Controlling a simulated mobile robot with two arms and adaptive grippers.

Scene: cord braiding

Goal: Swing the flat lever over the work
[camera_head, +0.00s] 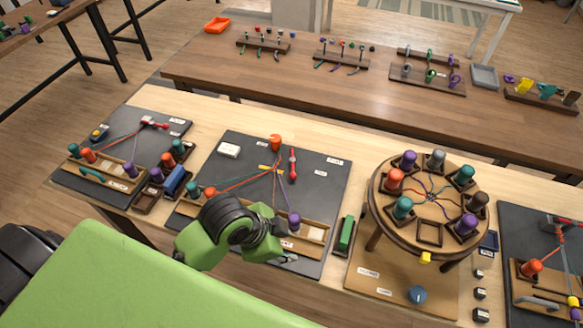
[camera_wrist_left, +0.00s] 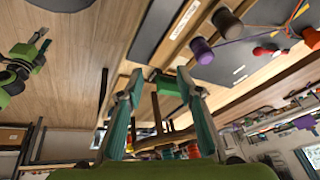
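A red flat lever (camera_head: 293,165) lies on the dark middle board (camera_head: 325,185), to the right of an orange post (camera_head: 275,142). My right gripper (camera_wrist_left: 42,36) shows small at the left there.
A purple bobbin (camera_head: 294,222) stands close to my left gripper. A green block (camera_head: 346,235) in a holder is right of the board, then a round braiding stand (camera_head: 430,228). A white box (camera_head: 228,150) sits at the board's back left. Similar boards stand at both sides.

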